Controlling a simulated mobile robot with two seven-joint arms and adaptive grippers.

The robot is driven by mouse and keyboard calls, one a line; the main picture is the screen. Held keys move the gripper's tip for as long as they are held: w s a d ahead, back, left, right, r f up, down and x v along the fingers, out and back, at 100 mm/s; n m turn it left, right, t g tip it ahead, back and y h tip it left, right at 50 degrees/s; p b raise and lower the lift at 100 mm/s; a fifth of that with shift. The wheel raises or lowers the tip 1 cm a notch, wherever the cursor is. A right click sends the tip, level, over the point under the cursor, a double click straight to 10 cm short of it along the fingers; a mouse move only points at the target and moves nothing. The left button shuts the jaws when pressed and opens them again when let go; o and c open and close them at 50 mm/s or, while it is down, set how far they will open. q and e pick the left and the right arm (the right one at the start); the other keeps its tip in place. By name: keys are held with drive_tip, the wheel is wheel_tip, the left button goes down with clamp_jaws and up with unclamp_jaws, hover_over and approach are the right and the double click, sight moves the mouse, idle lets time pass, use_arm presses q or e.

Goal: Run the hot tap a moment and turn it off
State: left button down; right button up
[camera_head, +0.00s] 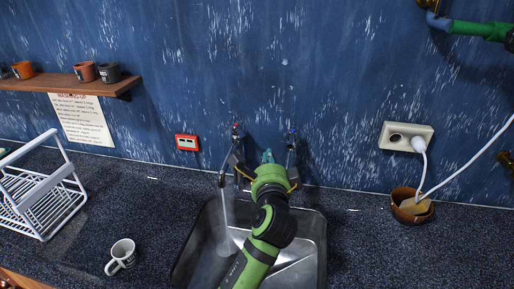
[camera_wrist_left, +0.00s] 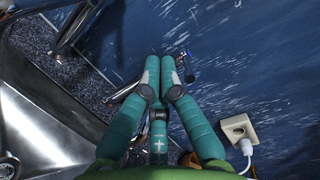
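The hot tap (camera_head: 236,131) has a red top and stands at the wall on the left. Water (camera_head: 224,215) runs from its spout (camera_head: 222,178) into the steel sink (camera_head: 318,250). The blue-topped tap (camera_head: 292,137) stands to its right. My left gripper (camera_head: 267,156) is between the two taps, close to the wall and apart from the red top. In the left wrist view its teal fingers (camera_wrist_left: 161,62) are together with nothing visible between them. A small tap top (camera_wrist_left: 184,56) shows beside the fingertips there. My right gripper is not in view.
A white mug (camera_head: 122,256) stands left of the sink, with a white dish rack (camera_head: 40,190) beyond. A shelf with cups (camera_head: 75,84) is on the wall. A socket (camera_head: 406,137) with a plugged cable and a brown pot (camera_head: 411,207) are at right.

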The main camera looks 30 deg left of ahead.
sight(240, 134)
use_arm(q)
drive_tip(key=w+a+p, duration=0.5)
drive_tip(key=w+a, duration=0.1)
drive_tip(key=a, duration=0.1)
drive_tip(key=shift+a, duration=0.15)
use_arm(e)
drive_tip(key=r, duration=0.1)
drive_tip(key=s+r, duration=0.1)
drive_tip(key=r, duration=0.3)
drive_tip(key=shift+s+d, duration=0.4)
use_arm(q)
drive_tip(key=shift+w, duration=0.15)
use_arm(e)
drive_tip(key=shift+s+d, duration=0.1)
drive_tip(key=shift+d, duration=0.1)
